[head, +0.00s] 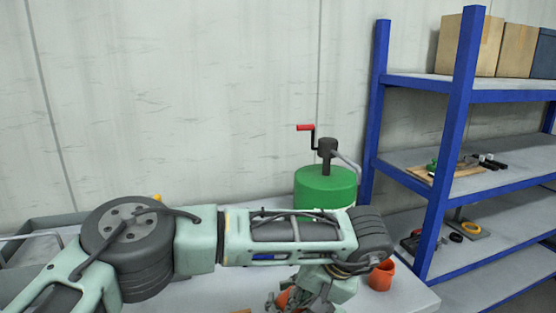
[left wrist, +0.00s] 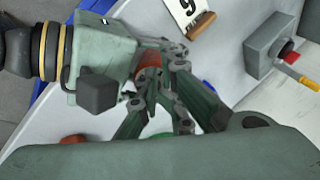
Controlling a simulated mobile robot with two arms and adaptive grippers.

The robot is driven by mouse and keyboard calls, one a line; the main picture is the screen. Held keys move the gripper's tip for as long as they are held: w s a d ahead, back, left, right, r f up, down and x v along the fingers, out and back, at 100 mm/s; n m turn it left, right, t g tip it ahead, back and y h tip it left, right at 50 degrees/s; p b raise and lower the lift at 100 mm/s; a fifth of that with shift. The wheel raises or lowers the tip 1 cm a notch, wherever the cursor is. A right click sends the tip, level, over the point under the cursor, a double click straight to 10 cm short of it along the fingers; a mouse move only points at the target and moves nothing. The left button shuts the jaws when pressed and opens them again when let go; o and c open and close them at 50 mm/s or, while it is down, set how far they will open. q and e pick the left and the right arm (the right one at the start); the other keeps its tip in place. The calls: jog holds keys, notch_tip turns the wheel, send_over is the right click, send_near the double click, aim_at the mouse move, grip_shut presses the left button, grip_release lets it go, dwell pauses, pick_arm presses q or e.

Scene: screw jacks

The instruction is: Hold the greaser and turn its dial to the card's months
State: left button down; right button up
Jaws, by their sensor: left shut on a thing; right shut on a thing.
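The greaser, an orange-red body, is partly hidden between the grippers in the left wrist view (left wrist: 148,60). A bit of orange also shows low in the head view (head: 284,297). My right gripper (left wrist: 157,68) comes from the upper left in the left wrist view and is shut on the greaser. My left gripper (left wrist: 158,88) reaches up from the bottom and is shut at the greaser too. The dial and its marks are hidden by the fingers. The card (left wrist: 186,8), white on a wooden foot, shows a digit like 9, cut by the top edge.
A green drum with a red-handled crank (head: 325,185) stands behind my arm. An orange cup (head: 381,276) is on the table at right. A blue shelf (head: 460,92) holds boxes and small parts. A grey block (left wrist: 268,42) with red and yellow parts stands at right in the wrist view.

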pick_arm(q)
jog(key=shift+d+f, duration=0.15)
jog(key=shift+d, duration=0.2)
pick_arm(e)
jog(key=shift+s+a, duration=0.25)
jog(key=shift+a, duration=0.1)
pick_arm(q)
jog(key=shift+s+f, duration=0.1)
pick_arm(e)
jog(key=shift+r, duration=0.1)
grip_shut()
pick_arm(q)
jog(key=shift+s, duration=0.4)
pick_arm(e)
jog(key=shift+w+d, duration=0.2)
pick_arm(q)
jog(key=v, duration=0.5)
jog(key=shift+r, duration=0.45)
pick_arm(e)
jog(key=o, duration=1.7)
grip_release()
jog(key=shift+o, duration=0.2)
